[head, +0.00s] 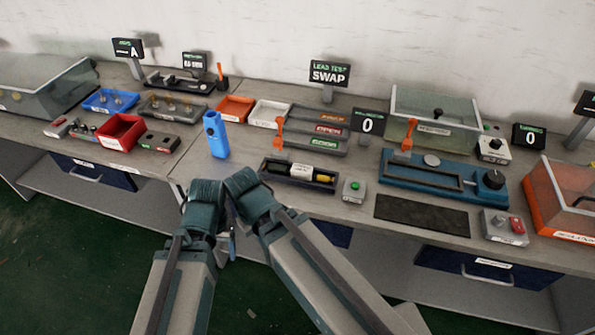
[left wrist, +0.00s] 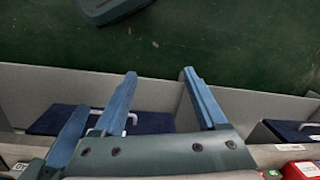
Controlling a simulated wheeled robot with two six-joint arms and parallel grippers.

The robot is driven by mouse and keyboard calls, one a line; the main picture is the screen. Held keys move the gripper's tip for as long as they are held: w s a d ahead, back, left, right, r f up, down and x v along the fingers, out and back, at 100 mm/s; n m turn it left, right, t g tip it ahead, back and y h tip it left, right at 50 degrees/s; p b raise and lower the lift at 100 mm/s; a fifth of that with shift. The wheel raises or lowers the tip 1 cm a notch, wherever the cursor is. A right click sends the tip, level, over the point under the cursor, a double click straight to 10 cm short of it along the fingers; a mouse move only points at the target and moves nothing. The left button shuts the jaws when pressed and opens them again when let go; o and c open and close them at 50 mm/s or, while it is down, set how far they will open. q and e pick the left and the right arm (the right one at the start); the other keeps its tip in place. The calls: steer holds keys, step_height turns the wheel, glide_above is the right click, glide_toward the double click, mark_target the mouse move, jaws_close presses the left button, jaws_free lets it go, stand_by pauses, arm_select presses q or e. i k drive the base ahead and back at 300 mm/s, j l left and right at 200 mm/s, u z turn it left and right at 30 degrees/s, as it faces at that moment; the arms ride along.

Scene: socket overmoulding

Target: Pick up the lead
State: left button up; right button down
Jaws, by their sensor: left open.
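I cannot pick out a lead for certain in either view. My left gripper (head: 232,245) is mostly hidden between my arm links, in front of the bench edge. In the left wrist view its blue fingers (left wrist: 160,73) are apart with nothing between them, over the green floor and drawer fronts. My right gripper cannot be made out.
A blue upright holder (head: 215,136) stands behind my arms. A red bin (head: 121,132) and blue tray (head: 110,101) are to the left. A blue fixture (head: 440,180) with an orange lever and a dark mat (head: 422,215) are to the right. Bare bench surrounds the blue holder.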

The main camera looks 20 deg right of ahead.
mark_target(299, 171)
steer(key=k+j, duration=0.1)
steer(key=k+z, duration=0.4)
steer(key=z, duration=1.15)
